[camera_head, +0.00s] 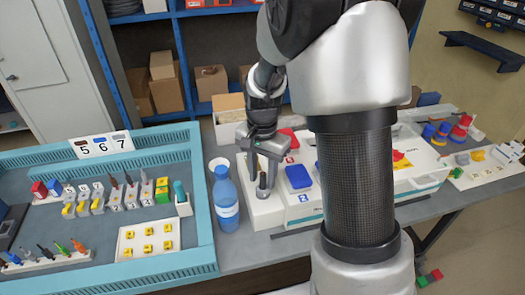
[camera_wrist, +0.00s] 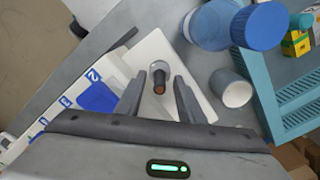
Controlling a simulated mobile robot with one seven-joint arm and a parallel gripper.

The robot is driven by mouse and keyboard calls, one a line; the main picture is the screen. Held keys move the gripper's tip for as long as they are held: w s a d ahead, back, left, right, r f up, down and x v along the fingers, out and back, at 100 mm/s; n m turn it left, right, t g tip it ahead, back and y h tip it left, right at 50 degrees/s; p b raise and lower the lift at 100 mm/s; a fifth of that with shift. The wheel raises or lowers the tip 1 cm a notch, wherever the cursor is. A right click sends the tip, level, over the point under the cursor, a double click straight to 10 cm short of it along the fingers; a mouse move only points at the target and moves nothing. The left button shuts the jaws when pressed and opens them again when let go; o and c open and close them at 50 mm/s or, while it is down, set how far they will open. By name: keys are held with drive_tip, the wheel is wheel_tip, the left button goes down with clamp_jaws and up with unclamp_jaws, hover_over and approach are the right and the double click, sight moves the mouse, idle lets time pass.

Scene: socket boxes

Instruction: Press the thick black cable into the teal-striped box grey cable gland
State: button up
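The thick black cable (camera_wrist: 159,78) shows end-on in the wrist view, dark with a copper-brown tip. It also shows in the head view as a short dark upright piece (camera_head: 263,181). It stands at the grey cable gland (camera_head: 263,193) on the left end of the white box (camera_head: 262,213). How deep it sits I cannot tell. A teal stripe runs low on the box front. My gripper (camera_head: 263,172) points down over the gland, with one finger on each side of the cable. In the wrist view my gripper (camera_wrist: 158,95) has visible gaps between fingers and cable.
A blue bottle (camera_head: 227,200) and a white cup (camera_head: 219,164) stand close left of the box. Blue lids (camera_head: 299,176) and red lids lie to the right. A teal-rimmed tray (camera_head: 203,215) with connectors and tools fills the left. Shelves with cartons stand behind.

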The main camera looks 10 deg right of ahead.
wheel_tip(320, 180, up, 23)
drive_tip(key=p, duration=0.7)
drive_tip(key=shift+r, duration=0.1)
idle(1.0)
